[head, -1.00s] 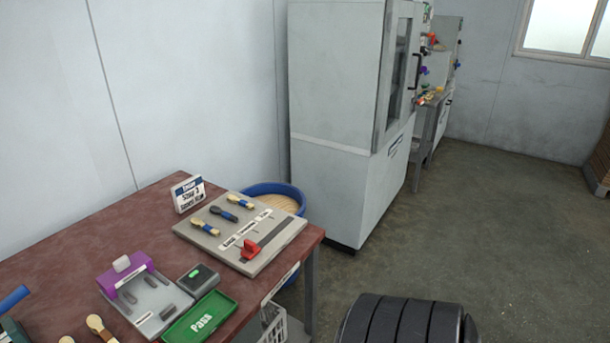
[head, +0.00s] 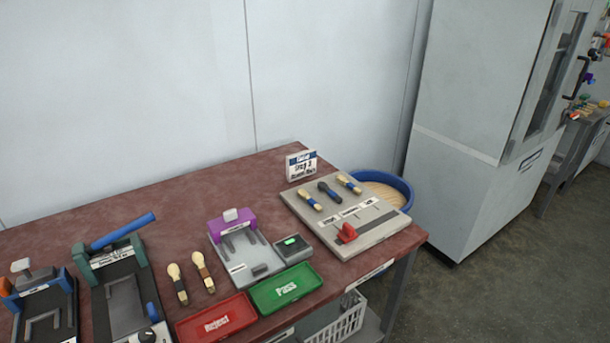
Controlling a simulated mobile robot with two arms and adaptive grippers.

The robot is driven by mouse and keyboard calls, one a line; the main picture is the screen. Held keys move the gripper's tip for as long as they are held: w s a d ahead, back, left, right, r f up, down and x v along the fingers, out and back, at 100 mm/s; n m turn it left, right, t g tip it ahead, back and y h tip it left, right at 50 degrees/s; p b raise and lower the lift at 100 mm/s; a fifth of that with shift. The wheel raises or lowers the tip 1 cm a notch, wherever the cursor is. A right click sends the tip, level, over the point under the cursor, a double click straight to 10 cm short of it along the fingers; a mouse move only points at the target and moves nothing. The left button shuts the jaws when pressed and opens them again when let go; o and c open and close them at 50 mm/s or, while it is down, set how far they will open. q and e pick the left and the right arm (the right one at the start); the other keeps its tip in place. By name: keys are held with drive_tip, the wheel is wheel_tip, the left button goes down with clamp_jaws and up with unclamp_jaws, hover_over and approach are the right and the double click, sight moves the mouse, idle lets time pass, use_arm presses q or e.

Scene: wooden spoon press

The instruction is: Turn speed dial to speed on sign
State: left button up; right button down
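A small white sign (head: 302,165) with a blue band stands upright at the back of the red-brown table. Its lettering is small; the middle line seems to end in a 3, but I cannot read it surely. A dark dial-like knob (head: 148,335) with a blue part sits at the front of the green press (head: 122,285), cut by the bottom edge of the head view. I cannot read its setting or any marks round it. Neither of my grippers is in view.
A grey board (head: 360,240) holds several brushes or spoon-like tools and a red slider. A purple-topped jig (head: 231,226), a red Reject tray (head: 217,320) and a green Pass tray (head: 287,288) share the table (head: 130,215). A tall grey cabinet (head: 465,120) stands right. Floor there is clear.

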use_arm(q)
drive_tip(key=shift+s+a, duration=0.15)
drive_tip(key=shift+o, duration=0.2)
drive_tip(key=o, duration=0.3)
